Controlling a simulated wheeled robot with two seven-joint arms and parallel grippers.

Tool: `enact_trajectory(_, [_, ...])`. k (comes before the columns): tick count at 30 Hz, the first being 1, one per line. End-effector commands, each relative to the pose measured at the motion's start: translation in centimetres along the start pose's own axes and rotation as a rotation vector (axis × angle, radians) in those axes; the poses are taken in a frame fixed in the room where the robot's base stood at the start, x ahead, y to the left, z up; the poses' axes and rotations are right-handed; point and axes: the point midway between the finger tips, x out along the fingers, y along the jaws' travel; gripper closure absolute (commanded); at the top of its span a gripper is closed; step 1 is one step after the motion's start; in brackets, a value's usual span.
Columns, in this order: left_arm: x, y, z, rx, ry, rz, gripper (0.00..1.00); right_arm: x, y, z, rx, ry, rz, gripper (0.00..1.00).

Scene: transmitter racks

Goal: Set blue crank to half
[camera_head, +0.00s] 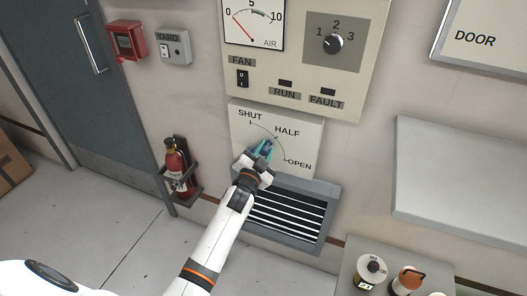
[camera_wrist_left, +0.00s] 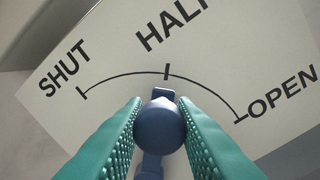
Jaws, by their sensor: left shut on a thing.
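The blue crank (camera_wrist_left: 158,128) sits on a cream panel (camera_head: 240,133) marked SHUT, HALF and OPEN along an arc. In the left wrist view its tip lies just below the HALF tick, close to in line with it. My left gripper (camera_head: 264,152) is at the crank, with its green fingers (camera_wrist_left: 160,135) on both sides of the round blue knob, shut on it. In the head view the fingers and wrist hide most of the crank. My right gripper is in neither view.
A louvred vent (camera_head: 290,215) is below the panel. Above are a gauge and selector panel (camera_head: 290,65). A fire extinguisher (camera_head: 176,168) hangs at left.

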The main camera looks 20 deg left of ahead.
Motion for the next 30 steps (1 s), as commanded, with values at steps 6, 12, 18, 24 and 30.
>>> enact_trajectory(6, [0.0,-0.1,0.0,-0.003,0.000,-0.001,0.53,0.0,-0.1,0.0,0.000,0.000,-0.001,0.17])
enact_trajectory(12, [0.0,0.0,0.0,-0.002,0.001,0.000,0.53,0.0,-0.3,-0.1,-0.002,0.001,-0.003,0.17])
enact_trajectory(18, [-1.5,-0.1,-0.1,-0.002,0.002,-0.002,0.53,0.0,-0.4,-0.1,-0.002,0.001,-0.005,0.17])
enact_trajectory(24, [-5.7,-0.1,-0.1,-0.003,0.002,-0.002,0.53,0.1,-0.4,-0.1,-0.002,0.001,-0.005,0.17])
enact_trajectory(30, [-9.6,-0.1,-0.1,-0.003,0.002,-0.002,0.53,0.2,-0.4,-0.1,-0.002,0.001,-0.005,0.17])
